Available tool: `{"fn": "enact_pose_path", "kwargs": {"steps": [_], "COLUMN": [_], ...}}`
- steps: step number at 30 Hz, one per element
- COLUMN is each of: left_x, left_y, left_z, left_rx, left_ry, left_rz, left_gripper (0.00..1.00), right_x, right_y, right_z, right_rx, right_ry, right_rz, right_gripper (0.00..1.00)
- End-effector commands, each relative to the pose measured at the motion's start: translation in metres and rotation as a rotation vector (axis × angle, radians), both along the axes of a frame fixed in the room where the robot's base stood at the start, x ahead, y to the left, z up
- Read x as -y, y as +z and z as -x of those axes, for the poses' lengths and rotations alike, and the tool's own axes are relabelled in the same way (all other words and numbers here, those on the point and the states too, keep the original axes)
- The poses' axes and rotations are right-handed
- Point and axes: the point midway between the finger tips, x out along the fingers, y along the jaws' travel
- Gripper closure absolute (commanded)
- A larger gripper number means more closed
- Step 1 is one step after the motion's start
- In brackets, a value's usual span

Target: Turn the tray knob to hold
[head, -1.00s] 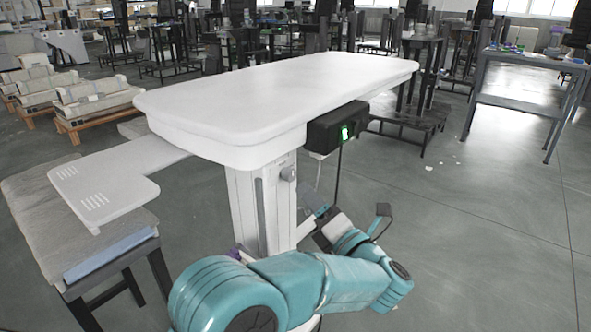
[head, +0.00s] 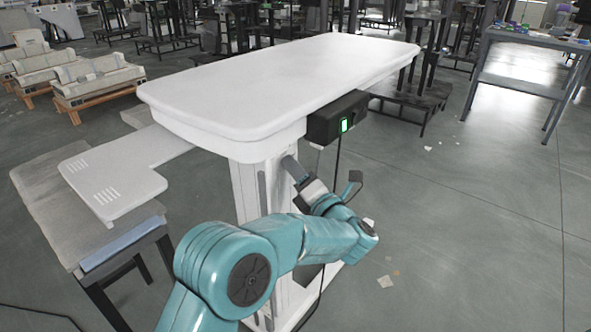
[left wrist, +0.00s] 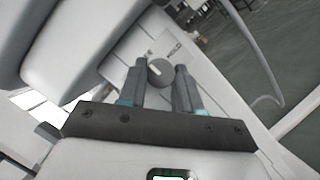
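The round grey tray knob (left wrist: 160,72) sits on the white column (head: 247,185). In the left wrist view the word HOLD is printed beside it, and a short white mark shows near its edge. My left gripper (left wrist: 160,78) is open, with one finger on each side of the knob as seen in that view. I cannot tell whether the fingers touch it. In the head view my left gripper (head: 290,168) is up against the column just under the tabletop and hides the knob. The white side tray (head: 115,178) sticks out at the left. My right gripper is out of view.
The white tabletop (head: 280,85) overhangs the column close above my gripper. A black box with a green light (head: 338,120) hangs under its edge, with a cable running down. A grey padded bench (head: 60,205) stands at the left.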

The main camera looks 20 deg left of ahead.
Motion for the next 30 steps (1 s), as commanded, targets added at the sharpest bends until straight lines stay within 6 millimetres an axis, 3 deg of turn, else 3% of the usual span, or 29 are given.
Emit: {"fn": "enact_pose_path", "kwargs": {"steps": [8,17,30], "left_x": [0.000,0.000,0.000], "left_y": [0.001,0.005,0.012], "left_z": [0.001,0.001,0.001], "left_rx": [-0.039,-0.224,-0.618], "left_ry": [-0.001,-0.001,-0.002], "left_rz": [-0.013,-0.080,-0.224], "left_gripper": [0.97,0.97,0.97], "right_x": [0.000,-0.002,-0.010], "right_y": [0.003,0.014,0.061], "right_z": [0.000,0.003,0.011], "right_rx": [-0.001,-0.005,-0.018], "right_ry": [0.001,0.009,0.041], "right_rz": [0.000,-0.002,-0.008], "right_gripper": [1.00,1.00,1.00]}}
